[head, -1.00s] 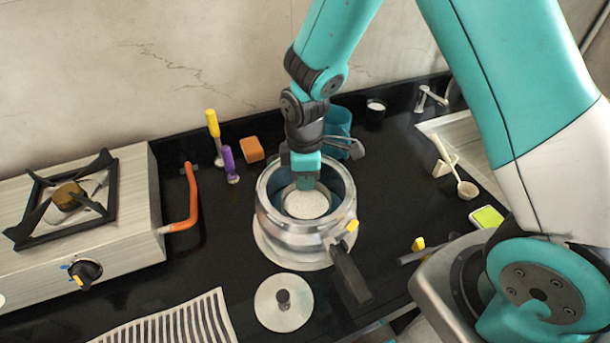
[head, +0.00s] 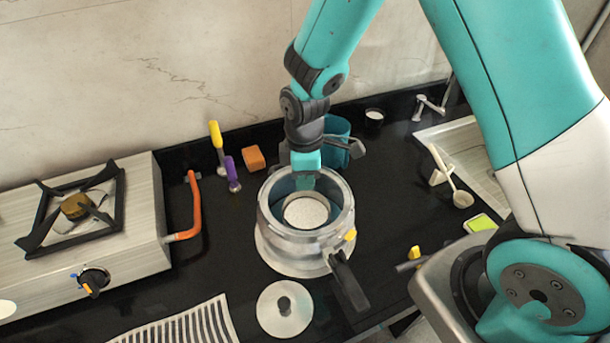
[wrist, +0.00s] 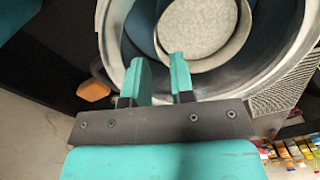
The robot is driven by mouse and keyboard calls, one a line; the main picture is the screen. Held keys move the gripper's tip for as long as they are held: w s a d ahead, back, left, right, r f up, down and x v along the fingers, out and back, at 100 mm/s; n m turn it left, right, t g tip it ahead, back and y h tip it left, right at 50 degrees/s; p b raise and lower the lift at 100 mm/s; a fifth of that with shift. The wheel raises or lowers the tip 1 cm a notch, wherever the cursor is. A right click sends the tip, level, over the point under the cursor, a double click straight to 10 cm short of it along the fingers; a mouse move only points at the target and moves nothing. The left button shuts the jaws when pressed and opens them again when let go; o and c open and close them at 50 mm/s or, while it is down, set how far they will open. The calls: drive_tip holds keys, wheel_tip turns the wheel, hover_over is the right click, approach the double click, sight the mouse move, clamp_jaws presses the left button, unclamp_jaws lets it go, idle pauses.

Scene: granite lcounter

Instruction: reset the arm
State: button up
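My gripper (head: 305,182) points down over the back part of a metal pressure-cooker pot (head: 268,222) on the black counter. In the wrist view my gripper (wrist: 160,68) has its two teal fingers apart, with nothing visibly held between them. Inside the pot is a bowl (wrist: 243,22) with pale, grainy contents (head: 306,211). The bowl also shows in the head view, behind the pot's near rim. Whether a finger touches the pot or bowl is not clear.
A stove (head: 125,262) with an orange hose (head: 195,205) stands left. A round lid (head: 285,308) lies in front of the pot. A blue container (head: 337,128) stands behind my gripper. An orange block (head: 253,158), purple-handled tool (head: 233,172) and white ladle (head: 461,198) are nearby.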

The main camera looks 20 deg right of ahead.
drive_tip(key=shift+r+p, duration=0.4)
drive_tip(key=shift+r, duration=0.35)
drive_tip(key=s+a+r+m+y+b, duration=0.1)
drive_tip(key=s+a+r+m+y, duration=0.1)
drive_tip(key=s+r, duration=0.8)
drive_tip(key=s+a+r+m+y, duration=0.2)
drive_tip(key=s+r+m, duration=0.3)
drive_tip(key=s+r, duration=0.4)
drive_tip(key=shift+s+a+r+b, duration=0.2)
drive_tip(key=shift+s+r+b, duration=0.2)
drive_tip(key=shift+r, duration=0.25)
drive_tip(key=shift+w, duration=0.1)
